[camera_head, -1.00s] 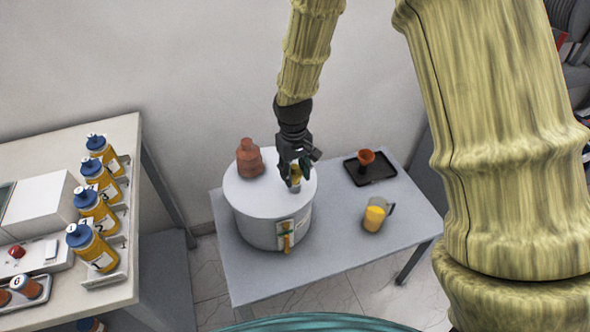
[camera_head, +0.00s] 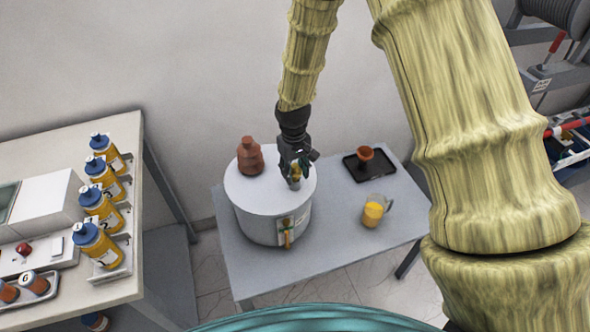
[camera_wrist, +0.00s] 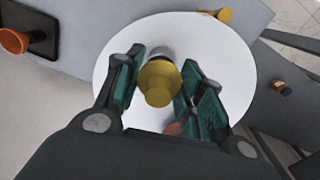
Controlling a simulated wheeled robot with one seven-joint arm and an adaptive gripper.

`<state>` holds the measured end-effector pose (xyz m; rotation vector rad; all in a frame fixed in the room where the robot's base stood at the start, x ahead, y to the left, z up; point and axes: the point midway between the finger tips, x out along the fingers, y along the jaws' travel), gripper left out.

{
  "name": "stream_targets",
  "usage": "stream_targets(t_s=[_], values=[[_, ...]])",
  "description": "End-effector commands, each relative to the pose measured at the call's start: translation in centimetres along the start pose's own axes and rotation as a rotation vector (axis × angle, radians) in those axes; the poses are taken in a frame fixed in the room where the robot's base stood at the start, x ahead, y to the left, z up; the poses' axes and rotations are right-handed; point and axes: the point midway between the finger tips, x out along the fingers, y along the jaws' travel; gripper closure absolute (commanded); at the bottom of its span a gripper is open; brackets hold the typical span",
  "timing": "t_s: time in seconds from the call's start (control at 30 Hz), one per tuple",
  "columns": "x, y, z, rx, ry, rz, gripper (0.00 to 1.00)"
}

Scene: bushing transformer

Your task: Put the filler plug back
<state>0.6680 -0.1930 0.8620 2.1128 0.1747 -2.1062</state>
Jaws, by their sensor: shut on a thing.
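The transformer is a white round tank (camera_head: 258,218) on a grey table, with a brown bushing (camera_head: 249,157) on its lid and a gauge and yellow-handled valve (camera_head: 286,236) on its front. My gripper (camera_head: 295,174) is over the right part of the lid, pointing down. It is shut on the filler plug, whose yellow top (camera_wrist: 159,82) sits between the green finger pads in the wrist view. A grey round part (camera_wrist: 160,54) shows beside the plug there. I cannot tell whether the plug's lower end touches the filler opening, as the fingers hide it.
A jug of yellow liquid (camera_head: 373,211) and a black tray (camera_head: 369,168) with an orange funnel (camera_head: 365,153) stand on the table right of the tank. A bench (camera_head: 121,133) at left holds several yellow bottles with blue caps (camera_head: 98,206).

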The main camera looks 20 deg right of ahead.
Motion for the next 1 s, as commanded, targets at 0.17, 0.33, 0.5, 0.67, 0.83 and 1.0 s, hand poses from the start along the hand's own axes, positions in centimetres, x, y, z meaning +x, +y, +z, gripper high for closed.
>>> stream_targets(t_s=[0.17, 0.33, 0.5, 0.67, 0.83, 1.0], values=[[0.3, 0.0, 0.0, 0.0, -0.001, 0.0, 0.81], [0.7, 0.0, 0.0, 0.0, 0.0, 0.0, 0.81], [1.1, 0.0, 0.0, 0.0, 0.0, 0.0, 0.81], [1.2, 0.0, 0.0, 0.0, 0.0, 0.0, 0.81], [1.2, 0.0, 0.0, 0.0, 0.0, 0.0, 0.4], [1.2, 0.0, 0.0, 0.0, 0.0, 0.0, 0.4]])
